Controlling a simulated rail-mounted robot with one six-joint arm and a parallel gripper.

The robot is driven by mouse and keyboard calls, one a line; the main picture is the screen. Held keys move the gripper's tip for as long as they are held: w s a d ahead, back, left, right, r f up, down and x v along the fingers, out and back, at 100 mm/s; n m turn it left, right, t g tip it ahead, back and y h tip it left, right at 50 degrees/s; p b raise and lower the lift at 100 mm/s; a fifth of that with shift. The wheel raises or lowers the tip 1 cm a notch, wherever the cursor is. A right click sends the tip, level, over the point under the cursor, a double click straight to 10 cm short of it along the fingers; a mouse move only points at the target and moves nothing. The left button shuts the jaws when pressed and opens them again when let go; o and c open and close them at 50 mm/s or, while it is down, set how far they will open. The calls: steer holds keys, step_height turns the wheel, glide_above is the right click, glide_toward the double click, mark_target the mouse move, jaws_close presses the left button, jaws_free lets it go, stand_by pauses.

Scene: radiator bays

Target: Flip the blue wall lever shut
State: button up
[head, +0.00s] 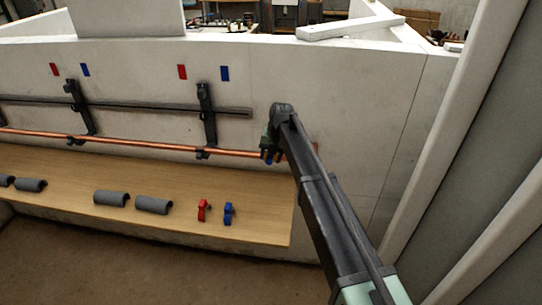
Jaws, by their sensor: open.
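My gripper (268,152) is at the wall by the right end of the copper pipe (190,148), with its jaws apart. A small blue part (268,161), seemingly the blue wall lever, shows just under the gripper. Most of it is hidden behind the gripper and arm, so I cannot tell its angle or whether the fingers touch it. No other blue lever shows on the wall.
A wooden bench (160,195) runs below the pipe, holding several grey pipe sleeves (153,205), a red clamp-like piece (203,210) and a blue one (228,213). A dark rail (150,107) with upright brackets crosses the wall, below red and blue tags (225,73).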

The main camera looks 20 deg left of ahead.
step_height(320, 180, up, 11)
steer(key=d+p, duration=0.2)
steer(key=p, duration=0.8)
steer(key=shift+w+f, duration=0.2)
steer(key=shift+w, duration=0.05)
